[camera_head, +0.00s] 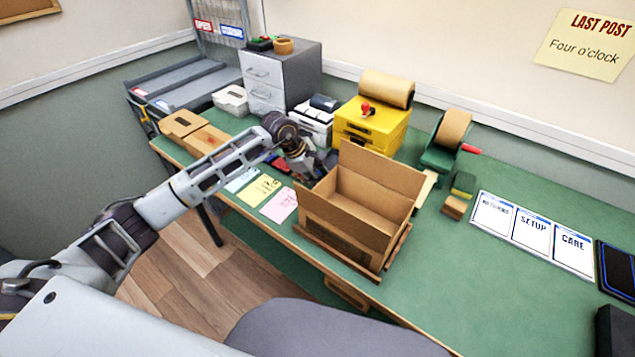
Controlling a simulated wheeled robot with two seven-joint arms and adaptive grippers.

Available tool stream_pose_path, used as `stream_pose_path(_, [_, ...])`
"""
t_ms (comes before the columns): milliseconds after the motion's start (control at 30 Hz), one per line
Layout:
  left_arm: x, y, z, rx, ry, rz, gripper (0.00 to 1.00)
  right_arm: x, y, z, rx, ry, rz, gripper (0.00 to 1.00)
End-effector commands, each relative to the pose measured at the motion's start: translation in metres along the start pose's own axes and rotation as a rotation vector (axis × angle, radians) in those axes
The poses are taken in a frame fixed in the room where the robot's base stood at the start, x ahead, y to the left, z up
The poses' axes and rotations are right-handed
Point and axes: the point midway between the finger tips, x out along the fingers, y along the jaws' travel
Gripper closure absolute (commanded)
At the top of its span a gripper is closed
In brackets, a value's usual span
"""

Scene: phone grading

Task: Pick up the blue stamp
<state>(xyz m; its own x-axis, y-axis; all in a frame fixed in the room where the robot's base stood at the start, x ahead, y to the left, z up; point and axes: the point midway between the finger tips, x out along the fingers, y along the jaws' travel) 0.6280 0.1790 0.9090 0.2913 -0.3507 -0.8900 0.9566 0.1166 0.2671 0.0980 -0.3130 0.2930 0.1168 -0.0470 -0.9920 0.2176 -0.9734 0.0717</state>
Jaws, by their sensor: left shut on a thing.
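My left gripper (309,171) reaches in from the left over the green desk, just left of the open cardboard box. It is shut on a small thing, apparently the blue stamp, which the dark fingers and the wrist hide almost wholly. My right gripper is not in view.
The open cardboard box (345,222) stands close right of the gripper. A white device (313,125) and grey drawers (281,76) stand at the back. The desk (470,285) is clear at front right.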

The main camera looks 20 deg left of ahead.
Motion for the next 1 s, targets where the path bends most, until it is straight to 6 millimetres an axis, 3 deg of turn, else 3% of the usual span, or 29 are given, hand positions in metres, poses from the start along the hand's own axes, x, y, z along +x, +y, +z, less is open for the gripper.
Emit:
stream_pose_path(367, [-0.008,0.003,0.003,0.001,0.001,0.001,1.00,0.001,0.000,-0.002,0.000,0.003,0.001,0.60])
stream_pose_path(1000, [-0.078,0.024,0.032,0.001,0.001,0.001,1.00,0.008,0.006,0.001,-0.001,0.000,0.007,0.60])
